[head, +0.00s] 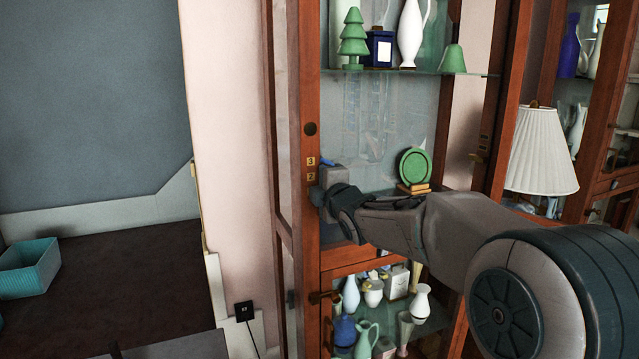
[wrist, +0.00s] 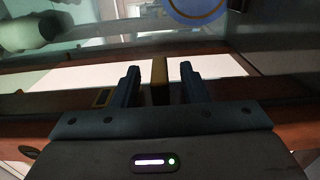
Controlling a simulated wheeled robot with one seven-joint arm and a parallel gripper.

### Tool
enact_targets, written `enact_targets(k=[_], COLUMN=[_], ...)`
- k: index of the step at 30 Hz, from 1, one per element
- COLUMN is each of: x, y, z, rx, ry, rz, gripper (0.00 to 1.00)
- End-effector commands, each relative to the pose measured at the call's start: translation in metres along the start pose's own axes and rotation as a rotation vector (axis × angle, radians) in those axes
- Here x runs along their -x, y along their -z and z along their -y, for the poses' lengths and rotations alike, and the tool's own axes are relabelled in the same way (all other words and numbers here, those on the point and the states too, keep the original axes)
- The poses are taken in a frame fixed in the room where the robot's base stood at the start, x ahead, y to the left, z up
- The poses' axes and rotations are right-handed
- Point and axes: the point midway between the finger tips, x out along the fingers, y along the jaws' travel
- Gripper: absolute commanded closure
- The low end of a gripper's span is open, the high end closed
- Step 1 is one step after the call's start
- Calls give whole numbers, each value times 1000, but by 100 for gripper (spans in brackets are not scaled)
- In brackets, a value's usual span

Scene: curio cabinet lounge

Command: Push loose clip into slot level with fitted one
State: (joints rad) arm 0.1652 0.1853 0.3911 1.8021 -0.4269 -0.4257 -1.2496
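In the wrist view a brass-coloured upright piece, seemingly the loose clip (wrist: 160,80), stands between the two fingers of my gripper (wrist: 160,86). A narrow gap shows on each side of it, so the fingers appear open around it. In the head view my gripper (head: 325,188) is at the cabinet's left wooden post (head: 308,222), just below the small brass plates marked 3 (head: 310,161) and 2 (head: 310,177). The clip is hidden there by my gripper. I cannot make out the slot or identify the fitted clip.
A green plate (head: 415,166) on a stand is behind my wrist. A glass shelf above holds a green tree (head: 353,40) and a white vase (head: 410,32). Several vases crowd the lower compartment. A lamp (head: 541,150) stands at right. A blue disc (wrist: 196,8) shows beyond my fingers.

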Motion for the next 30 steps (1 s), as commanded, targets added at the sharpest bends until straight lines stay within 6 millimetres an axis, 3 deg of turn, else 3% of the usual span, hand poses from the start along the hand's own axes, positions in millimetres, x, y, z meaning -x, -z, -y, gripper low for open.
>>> enact_targets(k=[11, 30], x=[9, 116], y=[0, 0], z=[-1, -1], rx=[4, 2], ry=[-1, 0], rz=[0, 1], gripper=[61, 61])
